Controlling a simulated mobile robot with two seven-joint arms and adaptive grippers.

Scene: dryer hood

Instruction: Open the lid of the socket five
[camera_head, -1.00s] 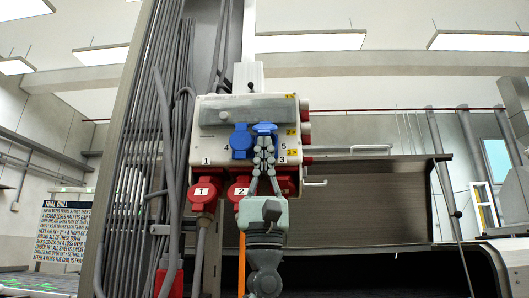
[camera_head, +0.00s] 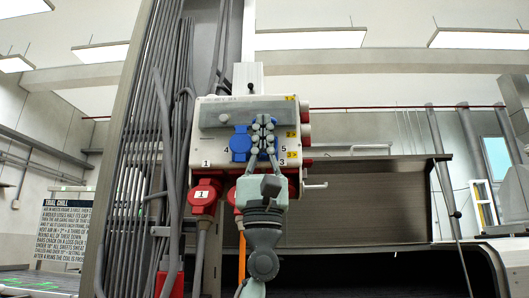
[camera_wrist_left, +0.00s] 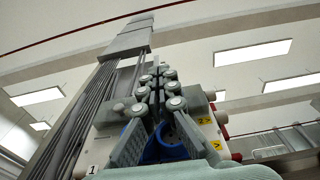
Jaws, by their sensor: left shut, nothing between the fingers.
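The socket box (camera_head: 207,150) is a white panel with a grey strip across its upper part. Socket five is the blue socket beside the label 5, at the box's right; my left gripper (camera_head: 263,122) covers most of it in the head view. In the left wrist view a blue curved rim (camera_wrist_left: 168,150) shows behind and between the gripper's finger linkages; I cannot tell how far its lid is raised. My left gripper is shut and empty, fingers pointing up in front of the box. Contact with the lid cannot be told. The right gripper is not in view.
The blue socket four (camera_head: 240,146) is just left of the fingers. A red socket (camera_head: 204,195) labelled 1 is lower left. Grey cables (camera_head: 168,150) run up the left side. A metal handle (camera_head: 315,185) projects at the box's lower right.

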